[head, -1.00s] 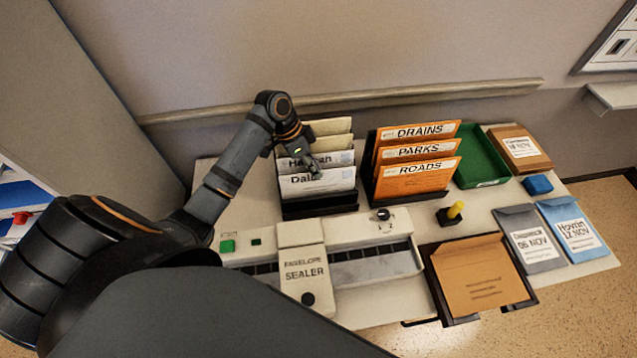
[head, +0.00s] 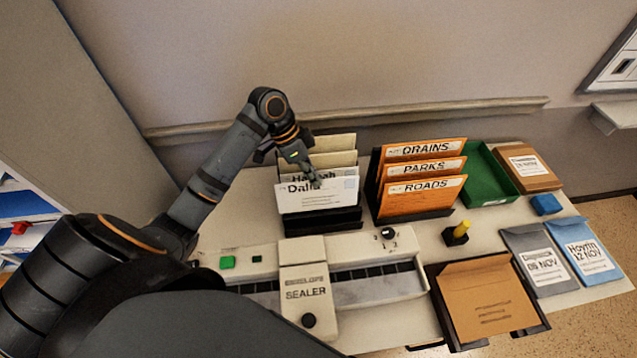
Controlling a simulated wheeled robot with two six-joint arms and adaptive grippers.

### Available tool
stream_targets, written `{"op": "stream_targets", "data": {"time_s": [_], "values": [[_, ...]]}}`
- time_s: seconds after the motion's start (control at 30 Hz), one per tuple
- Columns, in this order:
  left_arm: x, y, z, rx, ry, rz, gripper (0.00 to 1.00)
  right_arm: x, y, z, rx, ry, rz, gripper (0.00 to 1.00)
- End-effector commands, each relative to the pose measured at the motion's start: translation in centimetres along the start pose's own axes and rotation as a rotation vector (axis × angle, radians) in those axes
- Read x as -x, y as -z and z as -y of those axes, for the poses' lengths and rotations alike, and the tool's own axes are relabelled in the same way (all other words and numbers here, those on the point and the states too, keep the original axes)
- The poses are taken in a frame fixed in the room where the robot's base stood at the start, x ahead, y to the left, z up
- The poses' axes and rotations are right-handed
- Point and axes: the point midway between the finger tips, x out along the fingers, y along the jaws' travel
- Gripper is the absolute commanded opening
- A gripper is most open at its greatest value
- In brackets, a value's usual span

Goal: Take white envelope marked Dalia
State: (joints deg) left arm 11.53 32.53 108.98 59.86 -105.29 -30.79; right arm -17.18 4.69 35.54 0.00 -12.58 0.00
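The white envelope marked Dalia (head: 325,198) is at the front of the black rack (head: 322,224) at the back left of the desk. It stands slightly tilted and raised in front of the rack, covering most of the Hannah envelope's label (head: 301,177). My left gripper (head: 314,176) reaches down from the upper left and is shut on the Dalia envelope's top edge; the fingertips are small and partly hard to make out. My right gripper is out of view.
More pale envelopes (head: 330,143) stand behind. To the right are orange folders (head: 421,199) in another rack, a green tray (head: 491,183) and a yellow-knobbed stamp (head: 460,232). The envelope sealer (head: 305,280) lies in front, with a brown envelope (head: 488,297) right of it.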

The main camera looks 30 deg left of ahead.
Motion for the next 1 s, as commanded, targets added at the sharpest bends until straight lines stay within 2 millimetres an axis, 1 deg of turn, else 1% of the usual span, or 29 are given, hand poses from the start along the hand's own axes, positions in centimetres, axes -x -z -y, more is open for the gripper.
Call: {"op": "stream_targets", "data": {"time_s": [0.03, 0.13, 0.27, 0.33, 0.53, 0.57, 0.6, 0.7, 0.8, 1.0], "values": [[1.6, -0.6, -0.8, -0.007, 0.01, 0.01, 0.0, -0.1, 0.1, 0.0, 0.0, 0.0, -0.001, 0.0], [4.1, -1.2, -2.8, -0.005, 0.008, 0.015, 0.0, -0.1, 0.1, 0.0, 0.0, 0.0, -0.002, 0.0], [5.0, -2.4, -4.4, -0.002, 0.004, 0.016, 0.0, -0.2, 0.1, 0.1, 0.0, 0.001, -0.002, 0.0], [5.8, -2.8, -4.8, 0.001, 0.007, 0.015, 0.0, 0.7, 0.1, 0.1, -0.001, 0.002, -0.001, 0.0], [6.5, -3.5, -6.3, 0.0, -0.002, 0.014, 0.0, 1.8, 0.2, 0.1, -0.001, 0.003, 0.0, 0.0], [7.3, -3.3, -6.6, 0.005, -0.004, 0.015, 0.0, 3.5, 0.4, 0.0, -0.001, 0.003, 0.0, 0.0], [7.8, -3.4, -6.8, 0.009, -0.006, 0.014, 0.0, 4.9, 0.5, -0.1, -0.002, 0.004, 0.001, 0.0], [8.1, -3.9, -7.3, 0.009, -0.005, 0.013, 0.0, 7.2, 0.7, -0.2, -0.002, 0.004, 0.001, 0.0], [8.4, -4.3, -7.9, 0.004, -0.005, 0.012, 0.0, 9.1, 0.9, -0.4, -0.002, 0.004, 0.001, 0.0], [8.8, -4.8, -8.8, 0.003, -0.004, -0.002, 0.0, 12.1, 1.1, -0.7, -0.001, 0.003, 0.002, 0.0]]}}
